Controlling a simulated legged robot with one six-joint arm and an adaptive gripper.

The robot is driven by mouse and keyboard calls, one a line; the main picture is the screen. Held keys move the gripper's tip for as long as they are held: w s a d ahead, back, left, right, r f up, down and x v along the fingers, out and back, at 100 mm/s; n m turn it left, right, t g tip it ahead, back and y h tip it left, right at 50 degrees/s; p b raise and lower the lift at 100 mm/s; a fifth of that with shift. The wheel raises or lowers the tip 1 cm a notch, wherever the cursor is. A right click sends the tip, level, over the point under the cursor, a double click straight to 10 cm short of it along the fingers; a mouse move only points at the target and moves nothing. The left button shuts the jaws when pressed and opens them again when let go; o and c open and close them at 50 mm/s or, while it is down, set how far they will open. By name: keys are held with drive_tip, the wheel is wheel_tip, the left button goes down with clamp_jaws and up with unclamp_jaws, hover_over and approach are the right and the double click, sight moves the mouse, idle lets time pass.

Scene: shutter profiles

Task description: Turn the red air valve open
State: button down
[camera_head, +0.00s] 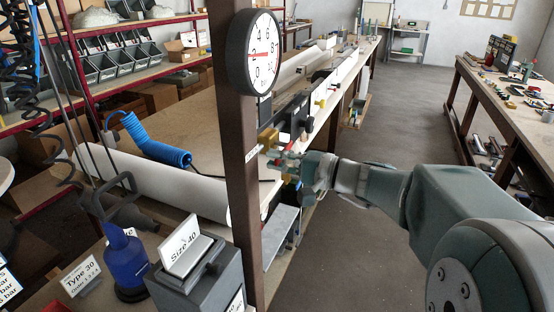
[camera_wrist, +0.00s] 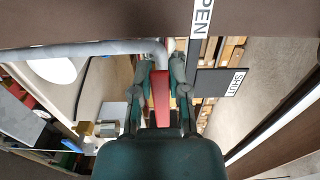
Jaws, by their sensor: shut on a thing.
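The red air valve lever (camera_wrist: 161,97) runs between my gripper's two fingers in the wrist view. My gripper (camera_wrist: 160,72) is shut on it, with one finger on each side. The lever's upper end is near a bent grey pipe (camera_wrist: 110,49). A white OPEN label (camera_wrist: 200,18) is at the top, and a SHUT label (camera_wrist: 236,82) on a dark plate is right of the fingers. In the head view my gripper (camera_head: 290,164) is at the brown post, beside a brass fitting (camera_head: 268,139); the fingers hide much of the valve there.
A round pressure gauge (camera_head: 254,52) is on the brown post (camera_head: 232,130) above the valve. A long workbench (camera_head: 190,115) with white profiles stands behind the post. A blue coiled hose (camera_head: 155,142) lies on it. The floor aisle (camera_head: 400,110) to the right is clear.

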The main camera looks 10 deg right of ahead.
drive_tip(key=shift+s+f, duration=0.1)
drive_tip(key=shift+f, duration=0.15)
drive_tip(key=c, duration=0.6)
unclamp_jaws()
drive_tip(key=shift+a+r, duration=0.1)
drive_tip(key=v, duration=1.2)
